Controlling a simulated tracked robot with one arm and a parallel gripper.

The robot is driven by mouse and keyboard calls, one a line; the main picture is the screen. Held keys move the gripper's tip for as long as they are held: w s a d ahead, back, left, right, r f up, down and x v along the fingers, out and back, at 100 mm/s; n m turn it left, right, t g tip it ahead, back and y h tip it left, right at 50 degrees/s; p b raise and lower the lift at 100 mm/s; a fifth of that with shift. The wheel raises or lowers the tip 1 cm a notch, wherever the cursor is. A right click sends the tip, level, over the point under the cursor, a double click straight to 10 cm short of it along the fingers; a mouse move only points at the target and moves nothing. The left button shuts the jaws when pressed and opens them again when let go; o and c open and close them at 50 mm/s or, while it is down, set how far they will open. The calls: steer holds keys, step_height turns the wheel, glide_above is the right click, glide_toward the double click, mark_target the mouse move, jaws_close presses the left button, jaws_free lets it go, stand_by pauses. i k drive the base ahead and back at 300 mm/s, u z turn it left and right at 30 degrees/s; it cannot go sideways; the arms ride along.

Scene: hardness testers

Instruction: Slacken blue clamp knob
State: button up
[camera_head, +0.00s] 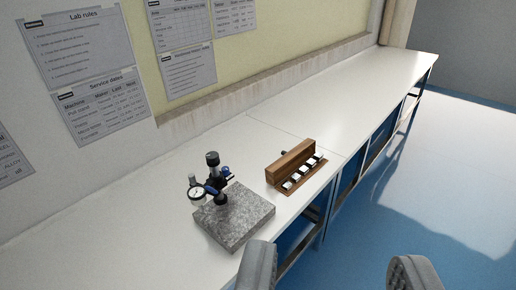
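A hardness tester stand with a round dial gauge (196,194) stands on a grey granite block (245,219) on the white bench. Its black column (212,160) rises behind the dial. I cannot tell from here which is the clamp knob. My gripper (330,275) is open and empty at the bottom of the view, its two grey fingers wide apart. It is nearer to me than the stand and to its right, touching nothing.
A wooden rack (290,152) with several pale blocks stands right of the granite block. The white bench (345,100) runs along the wall, clear beyond the rack. Paper notices (80,45) hang on the wall. The blue floor (440,190) is open to the right.

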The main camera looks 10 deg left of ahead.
mark_target(225, 170)
steer(key=u, duration=0.1)
steer(key=i, duration=1.75)
steer(key=u, duration=0.6)
